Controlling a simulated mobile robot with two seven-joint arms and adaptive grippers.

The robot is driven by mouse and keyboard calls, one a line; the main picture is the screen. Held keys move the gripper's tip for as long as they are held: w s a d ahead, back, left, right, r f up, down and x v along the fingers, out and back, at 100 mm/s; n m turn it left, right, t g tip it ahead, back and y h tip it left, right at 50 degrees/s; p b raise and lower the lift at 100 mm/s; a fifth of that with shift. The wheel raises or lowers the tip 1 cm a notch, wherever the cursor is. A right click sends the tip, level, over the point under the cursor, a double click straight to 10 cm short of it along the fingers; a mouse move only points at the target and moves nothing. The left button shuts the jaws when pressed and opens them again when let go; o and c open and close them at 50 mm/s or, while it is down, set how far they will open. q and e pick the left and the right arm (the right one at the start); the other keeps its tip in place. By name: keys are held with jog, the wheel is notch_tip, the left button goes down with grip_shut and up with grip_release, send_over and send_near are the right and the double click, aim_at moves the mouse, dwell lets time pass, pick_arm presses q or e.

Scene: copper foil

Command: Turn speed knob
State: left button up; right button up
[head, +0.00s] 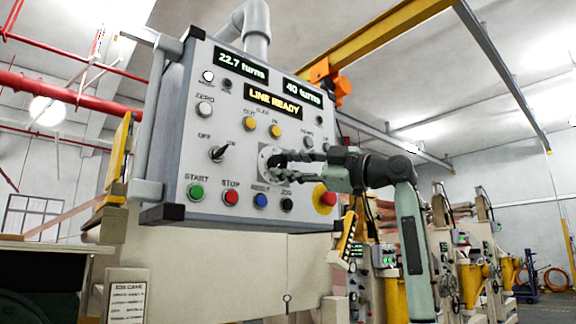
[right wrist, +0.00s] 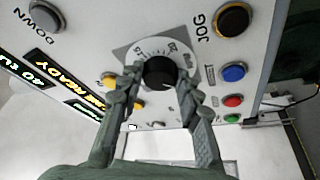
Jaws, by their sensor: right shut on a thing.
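The speed knob (right wrist: 160,73) is a round black knob on a pale round dial plate with markings, on the front of a grey control panel (head: 228,140). In the head view the knob (head: 278,160) is partly covered by my right gripper (head: 284,160), which comes in from the right. In the right wrist view the two fingers of my right gripper (right wrist: 160,82) stand one on each side of the knob and are shut on it. My left gripper is not in view.
Below the knob are green START (head: 195,191), red STOP (head: 231,198) and blue (head: 260,201) buttons. A yellow-ringed red button (head: 326,198) sits close under my right gripper. Displays (head: 273,101) read "22.7 turns", "40 turns" and "LINE READY".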

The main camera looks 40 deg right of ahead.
dwell(0.4)
jog(key=o, duration=1.2)
jog(key=shift+c, duration=0.2)
jog(key=v, duration=1.2)
jog(key=shift+r, duration=0.1)
